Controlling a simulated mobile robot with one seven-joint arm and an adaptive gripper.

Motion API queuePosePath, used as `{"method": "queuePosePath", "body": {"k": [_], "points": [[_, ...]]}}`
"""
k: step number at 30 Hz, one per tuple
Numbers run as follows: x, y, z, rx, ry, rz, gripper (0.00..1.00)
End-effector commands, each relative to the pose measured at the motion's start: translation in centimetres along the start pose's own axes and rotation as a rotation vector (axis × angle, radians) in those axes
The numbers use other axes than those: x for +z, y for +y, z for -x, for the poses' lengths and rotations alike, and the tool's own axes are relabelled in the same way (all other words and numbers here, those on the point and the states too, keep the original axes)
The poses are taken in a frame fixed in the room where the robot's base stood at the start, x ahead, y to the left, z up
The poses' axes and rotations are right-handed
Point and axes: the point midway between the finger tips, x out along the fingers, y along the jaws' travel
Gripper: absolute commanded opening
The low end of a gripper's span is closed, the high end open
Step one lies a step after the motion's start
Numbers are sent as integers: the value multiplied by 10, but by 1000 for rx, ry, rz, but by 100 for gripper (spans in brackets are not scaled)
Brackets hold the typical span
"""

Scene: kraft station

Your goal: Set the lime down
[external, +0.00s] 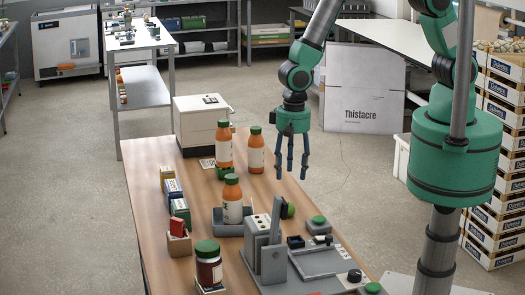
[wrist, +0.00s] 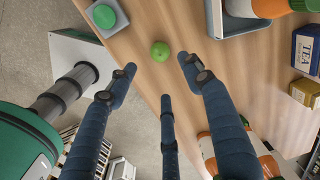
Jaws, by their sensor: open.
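The lime (wrist: 160,51) is a small green ball that appears to rest on the wooden table (wrist: 145,20). In the external view the lime (external: 288,210) shows partly behind a grey upright device. My gripper (external: 292,173) has three blue fingers pointing down, above the table's right edge. In the wrist view the gripper's fingers (wrist: 158,76) are spread and empty. The lime lies beyond the fingertips, apart from them.
A grey box with a green button (external: 318,222) stands right of the lime. An orange bottle (external: 232,200) stands in a grey tray to the left, with two more bottles (external: 256,152) behind. Tea boxes (external: 174,193) line the left side.

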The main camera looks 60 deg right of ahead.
Motion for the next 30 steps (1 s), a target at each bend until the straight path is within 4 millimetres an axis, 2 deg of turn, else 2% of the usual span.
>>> {"method": "queuePosePath", "body": {"k": [8, 14, 17, 22, 30], "points": [[-2, 0, 3, -3, 1, 2, 51], [-20, 5, 28, -19, 6, 17, 51], [-36, 11, 51, -36, 13, 33, 51], [-70, 29, 101, -68, 31, 71, 51], [-121, 76, 181, -114, 75, 142, 51]]}}
